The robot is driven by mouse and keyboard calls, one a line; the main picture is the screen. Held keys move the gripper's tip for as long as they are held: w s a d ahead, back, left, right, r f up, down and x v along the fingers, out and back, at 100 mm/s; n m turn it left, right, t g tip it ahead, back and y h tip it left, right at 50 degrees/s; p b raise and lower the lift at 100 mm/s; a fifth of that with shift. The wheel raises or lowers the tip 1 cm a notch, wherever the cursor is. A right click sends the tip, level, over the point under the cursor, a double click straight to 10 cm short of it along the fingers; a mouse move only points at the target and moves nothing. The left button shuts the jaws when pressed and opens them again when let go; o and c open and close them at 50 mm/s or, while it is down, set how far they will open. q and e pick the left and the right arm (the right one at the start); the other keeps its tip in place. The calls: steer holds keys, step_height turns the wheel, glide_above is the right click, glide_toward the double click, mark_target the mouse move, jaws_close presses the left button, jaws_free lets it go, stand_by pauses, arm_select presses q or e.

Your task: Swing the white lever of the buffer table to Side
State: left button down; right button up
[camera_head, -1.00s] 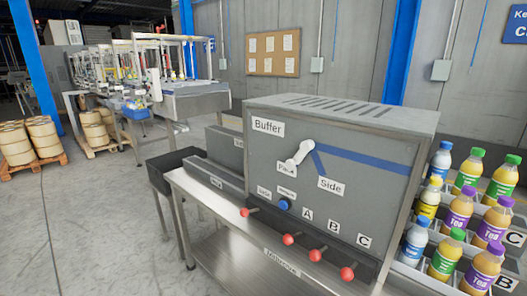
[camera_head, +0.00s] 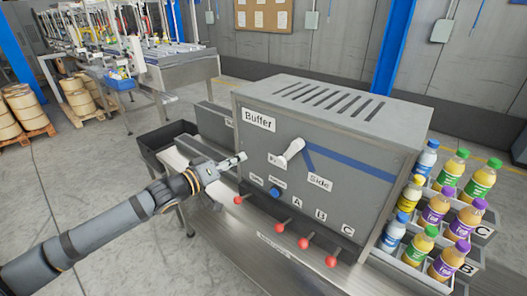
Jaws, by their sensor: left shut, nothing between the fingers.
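The white lever (camera_head: 290,152) is on the front face of the grey Buffer box (camera_head: 330,118). It slants down to the left from its pivot, its knob end by the partly hidden label that starts "Pa". The Side label (camera_head: 319,182) is to the right of the lever and lower, under a blue stripe. My left gripper (camera_head: 240,157) is shut and empty, in front of the box's left part, left of the lever and apart from it in the picture. My right gripper is not in view.
Several red-knobbed levers (camera_head: 304,243) and a blue button (camera_head: 274,192) are low on the box front. Bottles in trays (camera_head: 431,215) stand at the right. A dark bin (camera_head: 165,138) and a conveyor are at the left.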

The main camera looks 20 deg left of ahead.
mark_target(290, 153)
arm_select(q)
steer(key=w+d+f+b, duration=0.1)
steer(key=w+d+f, duration=0.2)
steer(key=w+d, duration=0.4)
steer(key=shift+w+f+b, duration=0.3)
steer(key=shift+w+b, duration=0.05)
steer(key=shift+w, duration=0.5)
steer(key=shift+w, duration=0.1)
steer(key=shift+f, duration=0.1)
